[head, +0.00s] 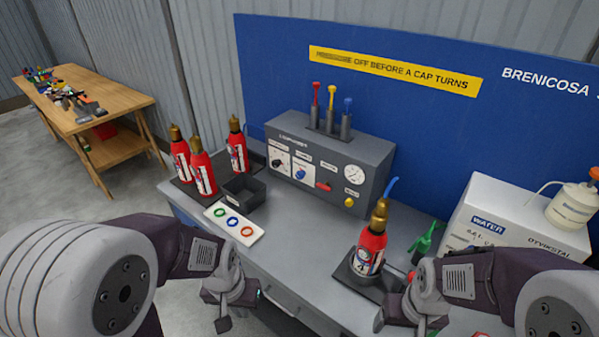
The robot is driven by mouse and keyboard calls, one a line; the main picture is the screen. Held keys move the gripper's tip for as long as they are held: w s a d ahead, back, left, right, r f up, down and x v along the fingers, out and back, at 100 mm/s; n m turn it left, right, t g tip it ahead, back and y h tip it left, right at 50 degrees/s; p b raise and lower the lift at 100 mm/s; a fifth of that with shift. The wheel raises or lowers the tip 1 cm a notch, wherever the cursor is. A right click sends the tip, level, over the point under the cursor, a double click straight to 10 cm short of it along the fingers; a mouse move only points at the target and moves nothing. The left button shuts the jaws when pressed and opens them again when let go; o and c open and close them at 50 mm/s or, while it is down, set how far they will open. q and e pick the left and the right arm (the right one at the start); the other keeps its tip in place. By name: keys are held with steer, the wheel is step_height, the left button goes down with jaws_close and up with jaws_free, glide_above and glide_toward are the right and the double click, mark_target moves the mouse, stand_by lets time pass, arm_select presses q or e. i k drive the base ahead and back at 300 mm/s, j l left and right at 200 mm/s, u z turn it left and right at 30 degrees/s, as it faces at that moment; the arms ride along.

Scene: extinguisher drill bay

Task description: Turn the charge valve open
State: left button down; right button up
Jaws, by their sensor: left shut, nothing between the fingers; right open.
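The grey charging panel (368,190) stands at the back of the bench. Its front has a black knob (279,165) and a blue knob (301,174) on white plates, a red lever (323,186), a yellow button (350,202) and a round gauge (354,174). The labels are too small to read, so I cannot tell which is the charge valve. My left gripper (222,318) is shut and empty, in front of the bench edge, well apart from the panel. My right gripper (410,318) is open, low beside the single extinguisher (370,250), and looks empty.
Several red extinguishers (203,175) and a dark open box (243,192) stand left on the bench (290,245). A white card with coloured rings (248,231) lies in front. A green nozzle tool (425,243) and a white water box (500,215) are at the right. Clear bench lies before the panel.

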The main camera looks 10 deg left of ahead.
mark_target(324, 186)
steer(key=i+j+z, duration=0.1)
steer(key=j, duration=0.4)
steer(key=i+j+z, duration=0.1)
steer(key=i+j, duration=0.15)
steer(key=j, duration=0.2)
steer(key=i+j, duration=0.15)
steer(key=j, duration=0.35)
steer(key=i+j+z, duration=0.15)
steer(key=j, duration=0.4)
steer(key=i+j+z, duration=0.1)
steer(key=j, duration=0.4)
steer(key=i+j+z, duration=0.1)
steer(key=j, duration=0.4)
